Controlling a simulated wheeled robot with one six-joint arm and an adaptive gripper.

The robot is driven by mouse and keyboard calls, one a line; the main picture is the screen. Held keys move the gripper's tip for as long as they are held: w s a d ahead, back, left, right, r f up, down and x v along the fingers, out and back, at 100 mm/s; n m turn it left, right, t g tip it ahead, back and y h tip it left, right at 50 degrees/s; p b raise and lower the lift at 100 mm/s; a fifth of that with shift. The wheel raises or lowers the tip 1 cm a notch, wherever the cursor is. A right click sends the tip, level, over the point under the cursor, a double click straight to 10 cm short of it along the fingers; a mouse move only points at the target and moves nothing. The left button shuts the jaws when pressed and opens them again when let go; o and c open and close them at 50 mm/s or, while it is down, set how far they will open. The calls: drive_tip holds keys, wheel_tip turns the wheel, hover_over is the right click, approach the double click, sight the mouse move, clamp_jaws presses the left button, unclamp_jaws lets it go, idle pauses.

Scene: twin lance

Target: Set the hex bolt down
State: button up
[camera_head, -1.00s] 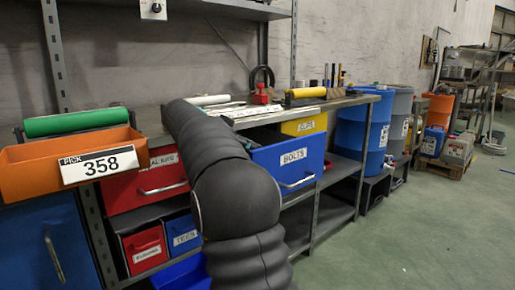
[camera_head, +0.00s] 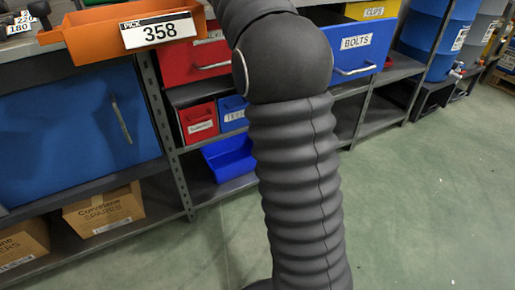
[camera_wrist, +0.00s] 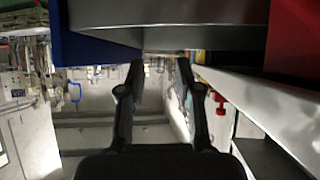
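The hex bolt is not visible in either current view. In the wrist view my gripper (camera_wrist: 159,72) has its two fingers apart, and I see nothing held between them. A dark grey surface hangs close above the fingertips in that picture, with a blue panel at the upper left. In the head view the blue drawer labelled BOLTS (camera_head: 357,43) stands pulled out to the right of my arm. My gripper is out of sight in the head view.
An orange bin marked 358 (camera_head: 88,43) is at the upper left. A blue cabinet (camera_head: 60,130), red drawers and a low blue bin (camera_head: 230,158) are below the bench. Cardboard boxes (camera_head: 104,209) sit on the bottom shelf. The green floor (camera_head: 430,220) at right is clear.

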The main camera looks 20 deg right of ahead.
drive_tip(key=s+a+f+n+t+y, duration=0.2)
drive_tip(key=s+a+f+n+y, duration=0.2)
drive_tip(key=s, duration=0.6)
drive_tip(key=s+a+f+n+t+y, duration=0.2)
drive_tip(key=s+a+f+n+y, duration=0.2)
drive_tip(key=s+a+f+n, duration=0.4)
drive_tip(key=s+a+f+n+t+y, duration=0.2)
drive_tip(key=s+a+f+n, duration=0.4)
drive_tip(key=s+a+f, duration=0.3)
drive_tip(key=s+f+y, duration=0.1)
drive_tip(key=s, duration=0.2)
drive_tip(key=shift+s+a+f+t+y, duration=0.25)
drive_tip(key=shift+s+f+t+y, duration=0.05)
drive_tip(key=shift+y, duration=0.1)
